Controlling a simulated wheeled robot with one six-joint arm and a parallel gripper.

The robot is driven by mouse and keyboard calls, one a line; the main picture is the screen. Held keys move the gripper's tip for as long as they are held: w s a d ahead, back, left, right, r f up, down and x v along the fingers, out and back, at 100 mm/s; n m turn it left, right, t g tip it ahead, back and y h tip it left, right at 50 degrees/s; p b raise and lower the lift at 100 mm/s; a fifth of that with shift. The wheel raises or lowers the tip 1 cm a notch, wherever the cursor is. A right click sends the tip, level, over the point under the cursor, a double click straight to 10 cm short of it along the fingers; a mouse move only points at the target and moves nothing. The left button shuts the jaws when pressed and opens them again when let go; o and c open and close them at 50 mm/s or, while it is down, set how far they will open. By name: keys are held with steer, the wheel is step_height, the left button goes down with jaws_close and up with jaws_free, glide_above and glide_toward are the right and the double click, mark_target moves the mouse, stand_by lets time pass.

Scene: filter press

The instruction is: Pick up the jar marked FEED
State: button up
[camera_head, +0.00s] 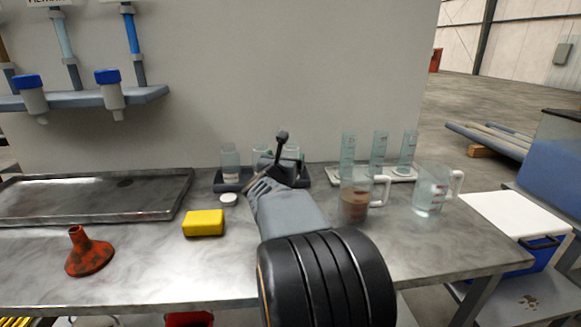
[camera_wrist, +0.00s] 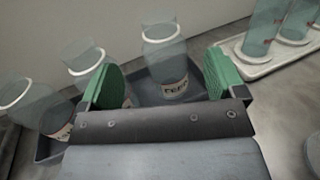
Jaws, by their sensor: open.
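The jar marked FEED (camera_wrist: 164,50) is clear glass with a pale label whose small text looks like FEED. It stands in a dark tray (camera_wrist: 203,50), the rightmost of three jars in the wrist view. My gripper (camera_wrist: 163,82) is open, its green pads apart on either side of the lower part of this jar in the picture; I see no contact. The other two jars (camera_wrist: 82,58) (camera_wrist: 22,98) stand to the left. In the head view my gripper (camera_head: 279,162) is over the right part of the tray (camera_head: 222,187) and hides most of the jar there.
Graduated cylinders on a white tray (camera_head: 398,175) and two measuring jugs (camera_head: 355,206) (camera_head: 431,190) stand to the right. A white lid (camera_head: 228,199), yellow sponge (camera_head: 203,223), orange funnel (camera_head: 88,252) and shallow metal tray (camera_head: 90,195) lie left. A wall rises behind.

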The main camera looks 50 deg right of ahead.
mark_target(290, 151)
steer(key=shift+x, duration=3.65)
steer(key=shift+s, duration=0.1)
steer(key=shift+c, duration=0.5)
steer(key=c, duration=1.1)
steer(key=shift+r, duration=0.1)
